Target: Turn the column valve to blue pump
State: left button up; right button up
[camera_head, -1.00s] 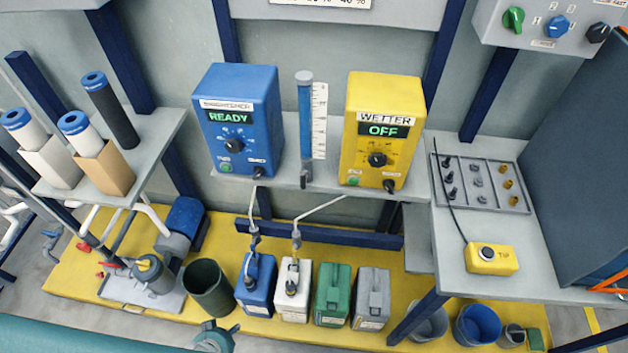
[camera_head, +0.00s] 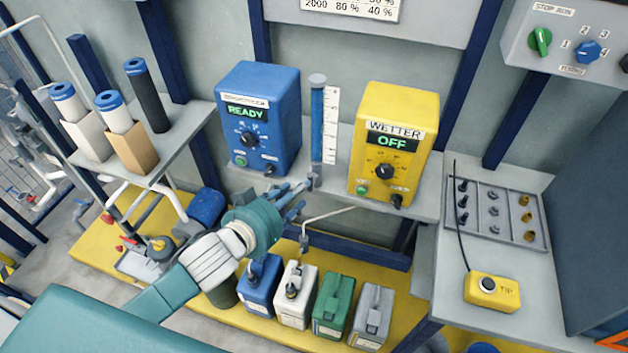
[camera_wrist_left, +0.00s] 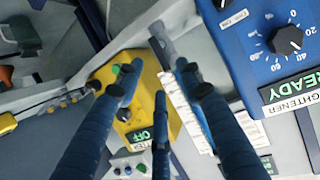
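The clear column (camera_head: 317,125) with blue contents and a white scale stands between the blue pump (camera_head: 262,115) and the yellow pump (camera_head: 395,130). The blue pump's screen reads READY; the yellow one, labelled WETTER, reads OFF. The column valve (camera_head: 314,181) is small and grey at the column's foot, partly behind my fingertips. My left gripper (camera_head: 295,198) is just left of and below the valve, its blue fingers spread apart and empty. In the left wrist view the fingers (camera_wrist_left: 162,85) are apart, with the column's scale (camera_wrist_left: 183,100) beyond them. I cannot tell whether they touch the valve. My right gripper is out of view.
Blue, white, green and grey jugs (camera_head: 333,305) stand on the yellow floor platform below the pump shelf. A parts tray (camera_head: 490,238) and yellow TIP button box (camera_head: 491,291) are on the right table. Filter cartridges (camera_head: 115,112) stand on the left shelf.

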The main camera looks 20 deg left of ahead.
aim_at(312, 181)
pick_arm(q)
jog(key=x, duration=0.8)
jog(key=shift+w+d+p, duration=0.1)
jog(key=shift+w+p, duration=0.2)
jog(key=shift+w, duration=0.05)
grip_shut()
